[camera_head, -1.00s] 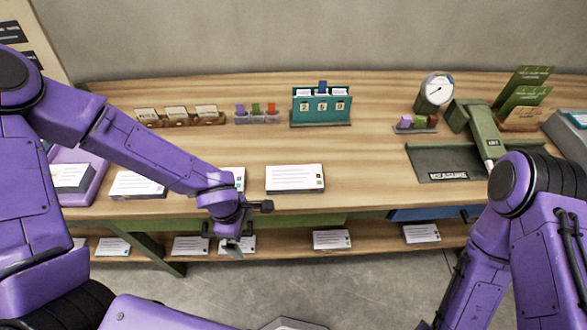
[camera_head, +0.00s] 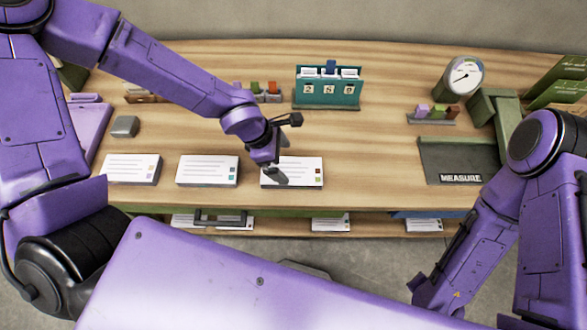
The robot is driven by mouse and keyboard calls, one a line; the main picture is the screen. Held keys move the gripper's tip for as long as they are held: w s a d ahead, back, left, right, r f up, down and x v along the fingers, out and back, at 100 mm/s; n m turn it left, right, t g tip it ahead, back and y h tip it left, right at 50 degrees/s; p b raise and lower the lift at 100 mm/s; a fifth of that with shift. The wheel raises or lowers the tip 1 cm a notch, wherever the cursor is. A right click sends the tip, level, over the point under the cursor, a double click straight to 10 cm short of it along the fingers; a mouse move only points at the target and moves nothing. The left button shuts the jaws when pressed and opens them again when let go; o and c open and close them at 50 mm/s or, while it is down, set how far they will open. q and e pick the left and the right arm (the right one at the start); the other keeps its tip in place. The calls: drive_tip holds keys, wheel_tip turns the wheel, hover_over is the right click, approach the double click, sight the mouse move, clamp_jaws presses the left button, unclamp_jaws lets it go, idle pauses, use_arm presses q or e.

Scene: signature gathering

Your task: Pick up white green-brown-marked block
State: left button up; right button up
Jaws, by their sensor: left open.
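The white block with green and brown marks (camera_head: 304,170) lies flat on the wooden table near its front edge, the rightmost of a row of 3 white blocks. Its marks are small squares at its right end. My left gripper (camera_head: 277,174) is open and over the left part of this block, hiding some of it. I cannot tell whether the fingers touch it. My right arm comes in at the right, but its gripper is out of view.
Two similar white blocks, the middle one (camera_head: 208,171) and the left one (camera_head: 132,169), lie to the left. A teal card holder (camera_head: 327,100) stands behind. A dark measuring tray (camera_head: 455,160) and a dial gauge (camera_head: 463,76) are at the right. More white blocks are on the lower shelf.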

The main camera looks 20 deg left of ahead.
sight(291, 170)
use_arm(q)
drive_tip(key=x, duration=0.2)
drive_tip(key=b+x, duration=0.1)
drive_tip(key=x, duration=0.3)
drive_tip(key=shift+a, duration=0.25)
drive_tip(key=shift+d+f, duration=0.15)
drive_tip(key=c, duration=0.9)
drive_tip(key=shift+o, duration=0.2)
